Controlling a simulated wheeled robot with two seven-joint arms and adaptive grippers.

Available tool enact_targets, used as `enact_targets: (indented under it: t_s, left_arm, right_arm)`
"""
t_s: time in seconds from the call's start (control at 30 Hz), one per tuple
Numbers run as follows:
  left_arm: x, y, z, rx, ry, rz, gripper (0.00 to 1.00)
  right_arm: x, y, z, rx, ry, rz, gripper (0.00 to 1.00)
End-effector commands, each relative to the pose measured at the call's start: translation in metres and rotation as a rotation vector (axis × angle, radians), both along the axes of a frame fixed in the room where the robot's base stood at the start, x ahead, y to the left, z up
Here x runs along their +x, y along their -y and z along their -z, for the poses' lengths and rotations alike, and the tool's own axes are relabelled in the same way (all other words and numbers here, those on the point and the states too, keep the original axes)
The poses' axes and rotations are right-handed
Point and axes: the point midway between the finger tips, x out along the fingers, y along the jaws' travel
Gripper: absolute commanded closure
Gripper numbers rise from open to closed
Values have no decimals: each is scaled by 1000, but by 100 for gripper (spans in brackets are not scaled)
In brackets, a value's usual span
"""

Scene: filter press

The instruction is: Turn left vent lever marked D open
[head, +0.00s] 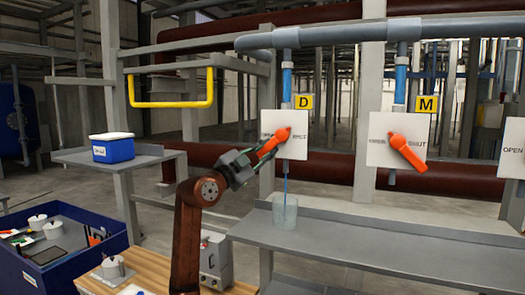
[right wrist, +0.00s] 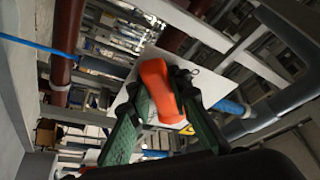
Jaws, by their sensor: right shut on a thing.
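The orange lever marked D (head: 272,142) sits on a white plate (head: 294,122) under a yellow D sign (head: 304,102). Its handle slants down and left from its pivot. My right gripper (head: 252,160) is shut on the handle's outer end. In the right wrist view the orange lever (right wrist: 159,88) lies between the two green fingers of the gripper (right wrist: 165,105). The plate's word on the left is too small to read, and the one on the right is partly hidden. My left gripper is not in view.
A second orange lever (head: 407,151), marked M, points down right. A clear beaker (head: 285,213) stands on the grey bench (head: 370,255) below D, with a thin blue line running down into it. A yellow rail (head: 170,104) and a blue box (head: 112,149) are at the left.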

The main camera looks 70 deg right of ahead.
Motion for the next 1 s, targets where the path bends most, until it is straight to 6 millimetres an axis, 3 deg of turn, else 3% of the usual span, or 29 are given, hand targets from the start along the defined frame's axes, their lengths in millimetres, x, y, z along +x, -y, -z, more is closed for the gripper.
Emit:
enact_targets:
  t_s: [0.17, 0.2, 0.43, 0.77, 1.0]
  left_arm:
    - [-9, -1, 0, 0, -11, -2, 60]
    - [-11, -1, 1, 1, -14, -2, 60]
    - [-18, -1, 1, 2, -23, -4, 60]
    - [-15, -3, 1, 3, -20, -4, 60]
    - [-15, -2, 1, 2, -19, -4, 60]
  right_arm:
    - [0, -1, -3, -9, 1, -3, 100]
    - [0, -1, -3, -9, 2, -3, 80]
    - [0, -1, -2, -6, 1, -3, 64]
    - [2, -3, 0, -3, 0, -3, 64]
    - [13, -36, 9, -4, 0, -5, 64]
